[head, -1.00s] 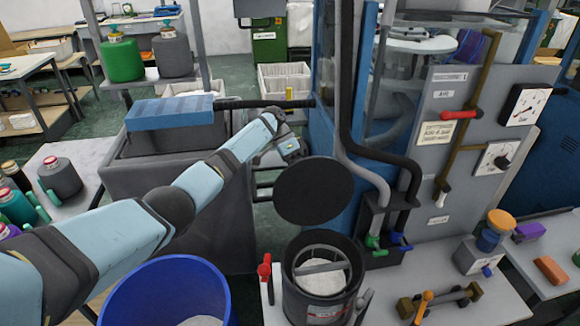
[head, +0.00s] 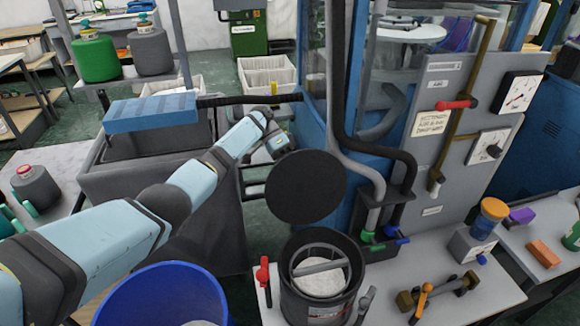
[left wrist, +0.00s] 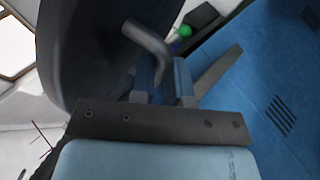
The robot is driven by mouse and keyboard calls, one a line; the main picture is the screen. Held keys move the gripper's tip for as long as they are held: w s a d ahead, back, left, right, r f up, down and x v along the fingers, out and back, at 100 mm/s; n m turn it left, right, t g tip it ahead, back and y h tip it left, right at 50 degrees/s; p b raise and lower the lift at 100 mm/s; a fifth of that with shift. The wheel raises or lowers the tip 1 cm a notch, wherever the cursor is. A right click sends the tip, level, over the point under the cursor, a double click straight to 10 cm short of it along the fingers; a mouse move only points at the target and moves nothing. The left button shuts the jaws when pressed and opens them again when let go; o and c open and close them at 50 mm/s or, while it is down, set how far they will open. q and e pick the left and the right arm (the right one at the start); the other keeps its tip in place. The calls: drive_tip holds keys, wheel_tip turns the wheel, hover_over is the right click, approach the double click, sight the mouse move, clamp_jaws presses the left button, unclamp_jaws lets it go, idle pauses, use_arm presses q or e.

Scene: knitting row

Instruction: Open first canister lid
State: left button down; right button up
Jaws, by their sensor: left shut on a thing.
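The first canister (head: 288,290) is a dark open drum standing on the bench at the bottom centre of the head view. A grey bar crosses its mouth, with white material inside. Its round black lid (head: 306,187) hangs tilted above and behind the mouth, apart from the rim. My left gripper (head: 281,150) is at the lid's upper left edge. In the left wrist view, my left gripper (left wrist: 166,85) is shut at the bent grey handle (left wrist: 150,42) beside the dark lid (left wrist: 95,50). The exact grip is partly hidden. My right gripper is not visible.
A blue bin (head: 165,290) stands left of the canister. A red lever (head: 264,272) and a grey lever (head: 364,302) flank the canister. Hoses and a grey control panel (head: 440,130) rise behind on the right. A brass tool (head: 440,290) lies on the bench.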

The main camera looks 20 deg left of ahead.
use_arm(q)
drive_tip(key=shift+s+f, duration=0.2)
drive_tip(key=shift+f, duration=0.4)
drive_tip(key=c, duration=1.1)
unclamp_jaws()
drive_tip(key=shift+w+a+f, duration=0.1)
drive_tip(key=shift+w+f, duration=0.05)
drive_tip(key=shift+w+r, duration=0.15)
drive_tip(key=shift+r, duration=0.1)
drive_tip(key=shift+w+a, duration=0.1)
drive_tip(key=shift+a, duration=0.05)
drive_tip(key=b+v, duration=0.4)
drive_tip(key=v, duration=0.9)
drive_tip(key=shift+a+r, duration=0.15)
drive_tip(key=shift+r, duration=0.2)
